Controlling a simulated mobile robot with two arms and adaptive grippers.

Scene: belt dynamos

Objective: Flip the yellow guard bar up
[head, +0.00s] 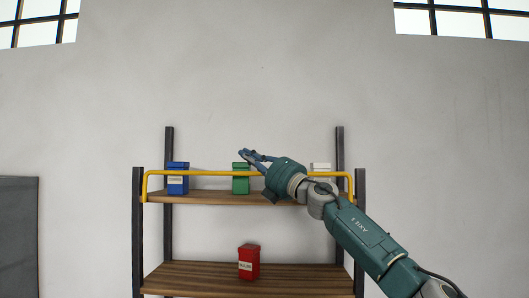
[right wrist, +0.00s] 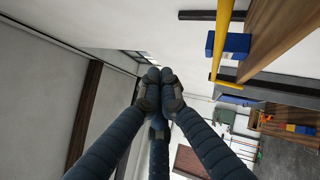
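The yellow guard bar (head: 212,173) runs across the front of the upper shelf (head: 215,198), raised above the shelf's front edge, with bent ends at both sides. In the right wrist view the bar (right wrist: 221,40) shows at the upper right, apart from the fingers. My right gripper (head: 246,155) is at the bar's middle in the head view, its fingers slightly above the bar line and pointing left. Its fingertips (right wrist: 158,84) come together with nothing seen between them. Whether the hand touches the bar cannot be told. My left gripper is not in view.
A blue box (head: 177,180), a green box (head: 240,181) and a white box (head: 320,168) stand on the upper shelf behind the bar. A red box (head: 249,262) stands on the lower shelf (head: 200,278). Dark posts (head: 138,235) frame the rack. The wall above is clear.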

